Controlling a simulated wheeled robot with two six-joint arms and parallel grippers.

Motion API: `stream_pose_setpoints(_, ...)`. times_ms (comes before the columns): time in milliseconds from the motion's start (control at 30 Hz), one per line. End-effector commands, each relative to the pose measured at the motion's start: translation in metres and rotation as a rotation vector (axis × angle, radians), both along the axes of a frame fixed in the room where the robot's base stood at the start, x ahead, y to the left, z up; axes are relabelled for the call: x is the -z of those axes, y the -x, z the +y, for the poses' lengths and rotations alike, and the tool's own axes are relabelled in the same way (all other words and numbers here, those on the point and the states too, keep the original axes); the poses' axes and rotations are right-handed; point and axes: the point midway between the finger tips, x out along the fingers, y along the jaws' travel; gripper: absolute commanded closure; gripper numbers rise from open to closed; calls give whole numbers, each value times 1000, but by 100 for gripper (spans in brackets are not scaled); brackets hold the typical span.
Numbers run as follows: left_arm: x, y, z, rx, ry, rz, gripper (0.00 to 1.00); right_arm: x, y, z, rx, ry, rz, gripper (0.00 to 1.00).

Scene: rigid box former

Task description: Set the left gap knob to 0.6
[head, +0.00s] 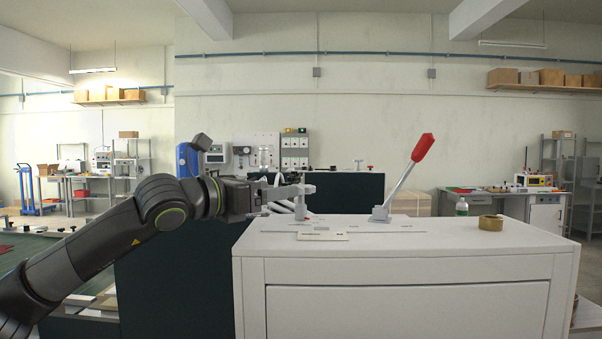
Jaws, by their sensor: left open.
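My left gripper (298,197) comes in from the left, over the left end of the white cabinet's top. It is open, with nothing seen between its jaws. A pale upright part (300,212) stands just below and behind the jaws; I cannot tell whether they touch. No left gap knob or scale reading can be made out clearly; the gripper may hide it. My right gripper is not in view.
The white cabinet (410,272) fills the front right. A dark green surface (25,252) lies at the left.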

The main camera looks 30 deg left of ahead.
Motion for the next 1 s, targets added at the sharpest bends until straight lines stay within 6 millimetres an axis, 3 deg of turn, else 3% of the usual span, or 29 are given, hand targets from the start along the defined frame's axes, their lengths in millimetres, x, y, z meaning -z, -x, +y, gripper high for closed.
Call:
stream_pose_setpoints(600,-3,-48,-13,2,5,0,29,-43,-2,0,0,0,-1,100)
stream_pose_setpoints(1000,-1,-75,-19,0,1,0,29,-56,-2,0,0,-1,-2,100)
